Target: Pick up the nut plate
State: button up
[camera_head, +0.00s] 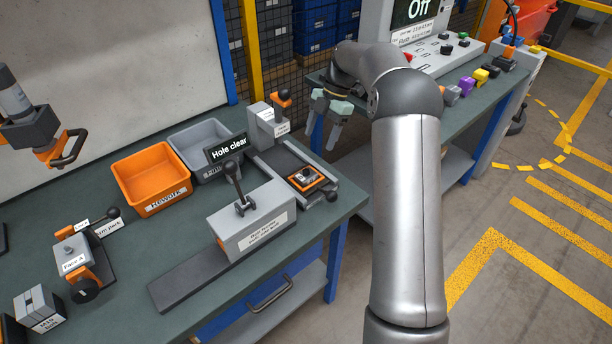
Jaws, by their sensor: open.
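A small flat orange and black piece with a round centre (307,177) lies on the dark slide fixture near the bench's right corner. It may be the nut plate, but I cannot tell for sure at this size. My gripper (322,140) is open, with its grey fingers pointing down. It appears above and to the right of that piece, near the gap between the two benches. Nothing shows between the fingers.
A grey box with a lever and "Hole clear" sign (250,220) stands in front of the fixture. An orange Rework bin (150,205) and grey bin (188,140) sit behind. A clamp stand (268,124) adjoins the fixture. A control panel (432,62) stands on the right bench.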

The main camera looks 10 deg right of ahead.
aim_at(307, 170)
jog(key=p+x, duration=0.2)
jog(key=x, duration=0.9)
jog(key=shift+a+f, duration=0.15)
jog(key=shift+a, duration=0.1)
jog(key=c, duration=1.3)
jog(key=shift+c, duration=0.5)
jog(key=shift+r, duration=0.2)
